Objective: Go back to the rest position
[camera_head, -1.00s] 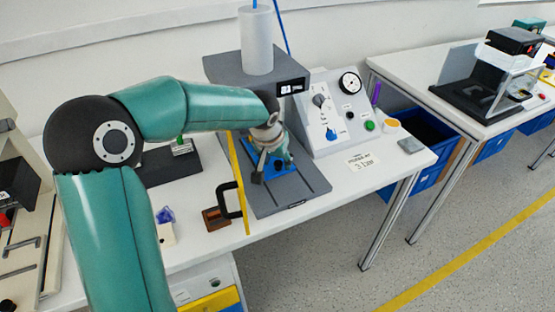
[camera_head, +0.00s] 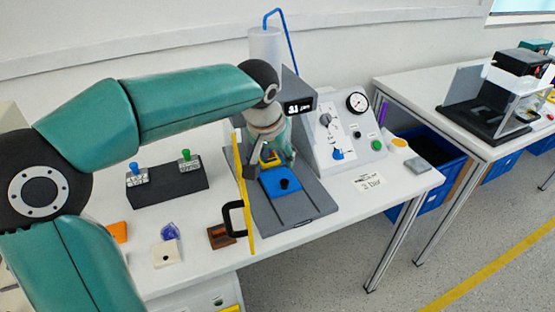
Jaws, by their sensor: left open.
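My left arm comes in from the left, and its gripper (camera_head: 270,158) points down over the grey press-like machine (camera_head: 292,213). The gripper is open, and a yellow part (camera_head: 269,156) shows by its fingers; I cannot tell if they touch. A blue block (camera_head: 281,184) with a dark round top sits on the machine's base just below the gripper. The sloped control panel (camera_head: 345,133) with a rotary switch (camera_head: 325,120), a blue knob (camera_head: 338,155) and a gauge (camera_head: 357,102) stands to the right, apart from the gripper. My right gripper is out of view.
A yellow-edged guard (camera_head: 243,190) with a black handle stands close left of the gripper. A dark block (camera_head: 168,188) with two valves lies behind my arm's front side. Small parts (camera_head: 166,252) lie on the front left table. The table right of the panel is partly free.

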